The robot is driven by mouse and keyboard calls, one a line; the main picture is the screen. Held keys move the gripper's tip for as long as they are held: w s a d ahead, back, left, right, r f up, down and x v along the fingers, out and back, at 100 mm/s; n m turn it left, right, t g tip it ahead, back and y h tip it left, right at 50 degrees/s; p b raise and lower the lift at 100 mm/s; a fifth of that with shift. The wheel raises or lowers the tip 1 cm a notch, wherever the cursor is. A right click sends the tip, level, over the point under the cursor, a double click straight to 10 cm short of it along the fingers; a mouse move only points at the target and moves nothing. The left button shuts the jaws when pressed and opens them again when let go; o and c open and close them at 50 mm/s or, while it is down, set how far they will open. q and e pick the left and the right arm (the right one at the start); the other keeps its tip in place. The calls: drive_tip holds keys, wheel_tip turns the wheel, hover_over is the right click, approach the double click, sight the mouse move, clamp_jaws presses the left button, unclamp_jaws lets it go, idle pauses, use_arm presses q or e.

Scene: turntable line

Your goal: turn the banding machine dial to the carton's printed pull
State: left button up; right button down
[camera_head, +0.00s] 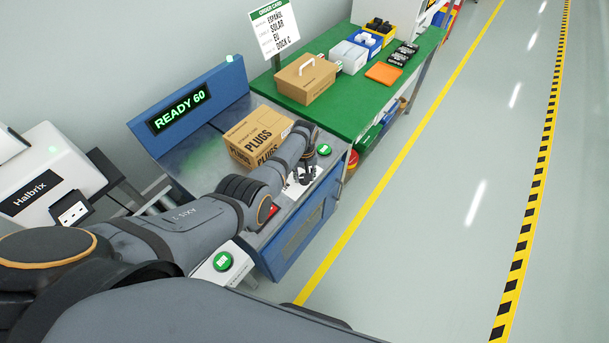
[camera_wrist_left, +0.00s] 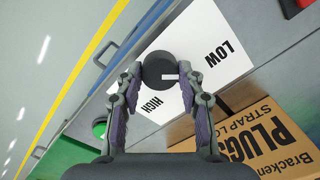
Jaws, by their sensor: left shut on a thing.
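The banding machine (camera_head: 292,250) is a blue cabinet with a metal top, and its display (camera_head: 180,108) reads "READY 60". The carton (camera_head: 258,135) marked "PLUGS" sits on that top. In the left wrist view the carton (camera_wrist_left: 262,135) also shows "STRAP LO", with the rest cut off. The round black dial (camera_wrist_left: 158,65) sits on a white plate (camera_wrist_left: 205,35) printed LOW and HIGH. Its white mark points right, between the two words. My left gripper (camera_wrist_left: 161,70) is shut on the dial; in the head view the gripper (camera_head: 306,172) stands beside the carton. My right gripper is not in view.
A green table (camera_head: 345,118) behind holds a handled carton (camera_head: 305,80), bins and an orange item (camera_head: 383,73). An order card (camera_head: 274,30) stands above. Green buttons (camera_head: 222,261) (camera_head: 324,149) flank the dial plate. A white Halbrix device (camera_head: 45,180) is at left. The floor at right is clear.

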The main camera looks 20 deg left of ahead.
use_arm(q)
drive_tip(key=o, duration=1.2)
drive_tip(key=shift+c, duration=0.2)
wheel_tip(320, 180, up, 12)
